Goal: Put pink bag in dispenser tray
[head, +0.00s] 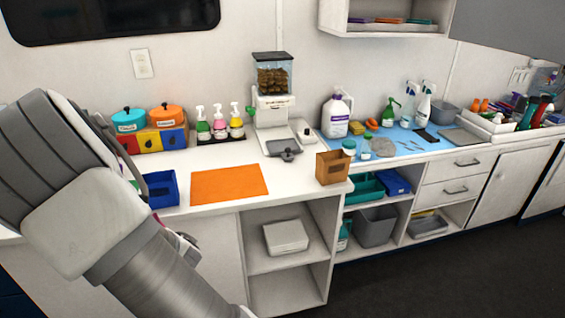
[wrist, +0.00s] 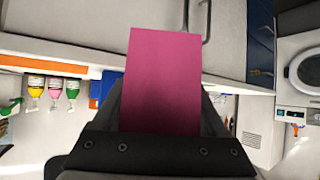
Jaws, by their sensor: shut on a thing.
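The pink bag (wrist: 163,75) fills the middle of the wrist view as a flat, dark pink rectangle. My gripper (wrist: 165,118) is shut on it, with the bag standing out between the fingers. In the head view my arm hides most of the gripper and bag, low at the left in front of the counter. The food dispenser (head: 273,106), with a clear hopper of brown kibble, stands at the back of the counter. Its grey tray (head: 283,148) sits at its foot; no bag shows in it. The bag is well apart from the tray.
An orange mat (head: 229,184) and a blue bin (head: 160,189) lie on the near counter. A brown box (head: 332,167) stands at its right corner. Pump bottles (head: 220,124) stand left of the dispenser. Open shelves (head: 287,271) are below.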

